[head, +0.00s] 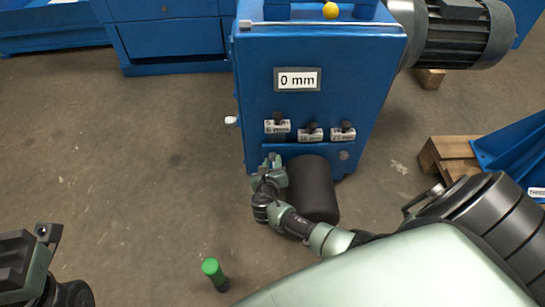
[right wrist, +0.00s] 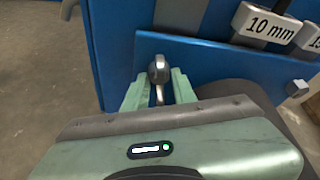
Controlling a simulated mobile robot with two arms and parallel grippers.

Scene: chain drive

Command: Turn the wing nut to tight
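The wing nut (right wrist: 158,72) is a grey metal piece on the lower blue face of the machine. In the right wrist view it stands upright between the two pale green fingers of my right gripper (right wrist: 159,88). The fingers are apart, with gaps visible on both sides of the nut's lower wing. In the head view my right gripper (head: 271,164) is at the machine's lower left corner and largely hides the nut. My left gripper (head: 42,240) shows only in part at the lower left, far from the machine; its fingers are unclear.
The blue machine (head: 257,95) carries a "0 mm" display (head: 298,80) and several labelled tags below it. A black cylinder (head: 313,185) is close right of my right gripper. A green-topped object (head: 211,268) stands on the floor. A wooden pallet (head: 447,158) is at right.

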